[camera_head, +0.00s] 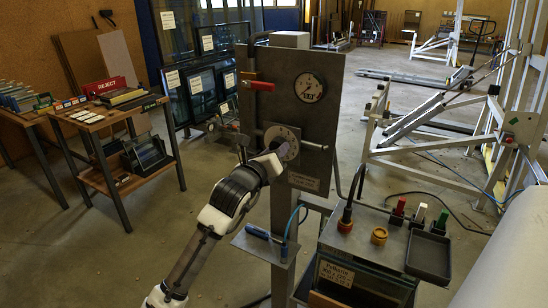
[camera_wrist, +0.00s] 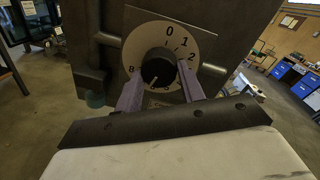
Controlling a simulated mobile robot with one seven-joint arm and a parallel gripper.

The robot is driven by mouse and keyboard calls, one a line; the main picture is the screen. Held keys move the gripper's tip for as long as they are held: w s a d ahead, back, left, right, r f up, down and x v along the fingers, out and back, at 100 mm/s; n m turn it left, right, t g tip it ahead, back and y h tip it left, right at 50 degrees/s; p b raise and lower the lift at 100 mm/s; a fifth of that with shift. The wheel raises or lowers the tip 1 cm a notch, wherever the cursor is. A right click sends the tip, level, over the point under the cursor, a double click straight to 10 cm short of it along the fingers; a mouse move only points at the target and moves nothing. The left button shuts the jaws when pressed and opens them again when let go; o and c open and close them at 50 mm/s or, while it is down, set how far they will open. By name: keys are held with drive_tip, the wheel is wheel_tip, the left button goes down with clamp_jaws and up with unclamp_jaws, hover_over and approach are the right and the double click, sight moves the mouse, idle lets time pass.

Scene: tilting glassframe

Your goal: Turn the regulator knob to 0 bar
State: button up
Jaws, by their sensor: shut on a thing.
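The black regulator knob (camera_wrist: 157,68) sits at the centre of a round pale dial (camera_wrist: 185,38) numbered around its edge. The 0 is at the top, with 1 and 2 to its right and 8 at the left. A light mark on the knob points down, toward the lower numbers, which are partly hidden. My gripper (camera_wrist: 159,85) has its two purple-grey fingers on either side of the knob, shut on it. In the head view the dial (camera_head: 283,138) is on the upright grey panel (camera_head: 262,110), with my gripper (camera_head: 276,155) in front, hiding the knob.
A pressure gauge (camera_head: 308,87) and a red-handled lever (camera_head: 258,86) are above the dial on the panel. A bench with a black tray (camera_head: 428,257) and coloured knobs stands at the right. A wooden table (camera_head: 105,120) is at the left. Open floor lies between.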

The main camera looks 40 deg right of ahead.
drive_tip(key=n, duration=0.6)
drive_tip(key=n+g+b, duration=0.1)
drive_tip(key=n, duration=0.5)
drive_tip(key=n+b, duration=0.1)
drive_tip(key=n, duration=0.6)
drive_tip(key=shift+w+r+g, duration=0.15)
drive_tip(key=shift+r+g, duration=0.15)
drive_tip(key=shift+r, duration=0.05)
drive_tip(key=n, duration=0.4)
drive_tip(key=shift+a+p, duration=0.1)
drive_tip(key=shift+p, duration=0.3)
drive_tip(key=n+p, duration=0.2)
drive_tip(key=n, duration=0.3)
drive_tip(key=shift+w+n+h, duration=0.1)
drive_tip(key=shift+n+h, duration=0.2)
drive_tip(key=shift+h, duration=0.1)
drive_tip(key=n+p, duration=0.3)
drive_tip(key=n, duration=0.2)
drive_tip(key=shift+f+n+h+p, duration=0.15)
drive_tip(key=shift+n+p, duration=0.35)
drive_tip(key=shift+n, duration=0.5)
drive_tip(key=shift+f+n+h+p, duration=0.15)
drive_tip(key=shift+n+p, duration=0.35)
drive_tip(key=shift+n, duration=0.5)
